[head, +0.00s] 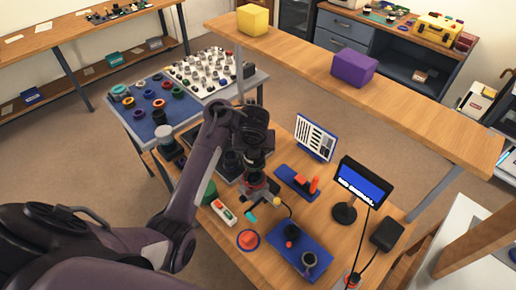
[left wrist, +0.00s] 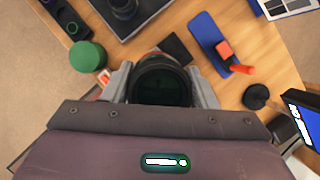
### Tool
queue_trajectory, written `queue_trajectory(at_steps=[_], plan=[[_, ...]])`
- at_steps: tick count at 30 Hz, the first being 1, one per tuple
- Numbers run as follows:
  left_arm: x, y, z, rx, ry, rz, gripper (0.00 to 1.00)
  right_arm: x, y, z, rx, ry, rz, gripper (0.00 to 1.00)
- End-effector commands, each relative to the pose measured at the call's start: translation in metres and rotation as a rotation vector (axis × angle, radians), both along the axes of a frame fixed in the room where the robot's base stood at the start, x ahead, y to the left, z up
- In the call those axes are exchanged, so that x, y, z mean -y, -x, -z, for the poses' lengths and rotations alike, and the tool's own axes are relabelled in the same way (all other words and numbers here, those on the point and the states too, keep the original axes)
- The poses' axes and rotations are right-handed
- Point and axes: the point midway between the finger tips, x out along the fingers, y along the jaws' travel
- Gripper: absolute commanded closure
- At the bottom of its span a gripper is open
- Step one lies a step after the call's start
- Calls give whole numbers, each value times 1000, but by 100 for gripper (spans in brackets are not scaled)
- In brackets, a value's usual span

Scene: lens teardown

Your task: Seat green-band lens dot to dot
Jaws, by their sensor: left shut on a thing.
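My left gripper (left wrist: 165,90) is shut on a dark round lens (left wrist: 162,82), seen nearly end-on between the two grey fingers in the left wrist view. A reddish edge shows behind it, but I see no green band or dot. In the head view the left gripper (head: 259,180) is over the wooden workbench (head: 272,222), and my wrist hides most of what it holds. A blue mat (head: 283,250) at the bench's front holds a small dark cylindrical part (head: 309,261) and a red-topped part (head: 291,244). My right gripper is not in view.
A dark tray (head: 232,166) lies behind the gripper. A green cylinder (head: 209,192) and a white block with coloured buttons (head: 222,211) are to its left. A blue pad with orange-red parts (head: 297,182), a monitor (head: 363,182) and a black box (head: 387,234) stand right.

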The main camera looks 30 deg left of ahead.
Motion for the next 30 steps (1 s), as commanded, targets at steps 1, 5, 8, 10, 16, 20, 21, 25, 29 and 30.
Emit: queue_trajectory(at_steps=[1,5,8,10,16,20,21,25,29,30], plan=[[-2,0,3,0,-7,0,80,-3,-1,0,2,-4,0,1],[-4,2,17,-5,-10,0,80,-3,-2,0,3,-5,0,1],[-2,1,26,-5,-5,-1,80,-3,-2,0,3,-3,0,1],[-3,1,33,-5,-5,-2,80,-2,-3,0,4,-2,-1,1],[-1,1,50,-3,-1,-1,80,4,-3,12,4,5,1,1],[-1,0,54,-1,0,-2,80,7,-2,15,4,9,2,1],[-1,0,55,-1,0,-2,80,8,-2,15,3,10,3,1],[-1,0,55,-1,0,-2,80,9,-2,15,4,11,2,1],[-1,0,55,-1,0,-2,80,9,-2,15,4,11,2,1],[-1,0,55,-1,0,-2,80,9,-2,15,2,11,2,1]])
